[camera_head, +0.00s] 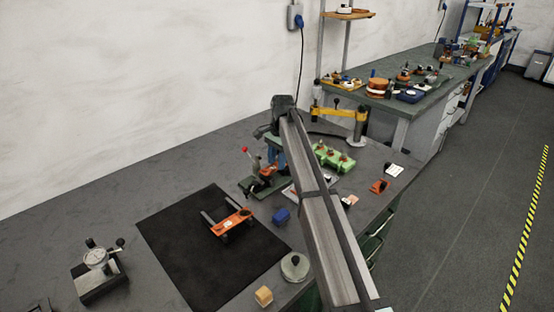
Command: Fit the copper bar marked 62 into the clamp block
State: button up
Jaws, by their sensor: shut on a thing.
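My gripper (268,164) points down beneath my wrist, at the back of the bench. It is shut on a small copper-coloured piece (266,172), partly hidden by the fingers. That piece is over or at a green-based clamp fixture (250,187) with a red-knobbed lever; I cannot tell if it is seated. An orange-copper bar (232,222) with a white label lies across two dark rails on the black mat. The number 62 is not legible anywhere, so I cannot tell which piece carries it.
A blue block (281,216), a round grey weight (295,267) and a wooden cube (264,296) stand right of the black mat (180,250). A dial gauge (97,262) stands left. A green block (335,158) stands behind my arm.

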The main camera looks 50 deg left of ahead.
jog(key=shift+f, duration=1.1)
dwell(2.0)
jog(key=o, duration=0.9)
jog(key=shift+r, duration=0.1)
jog(key=shift+r, duration=1.4)
jog(key=shift+o, duration=0.3)
jog(key=o, duration=0.5)
jog(key=shift+r, duration=0.15)
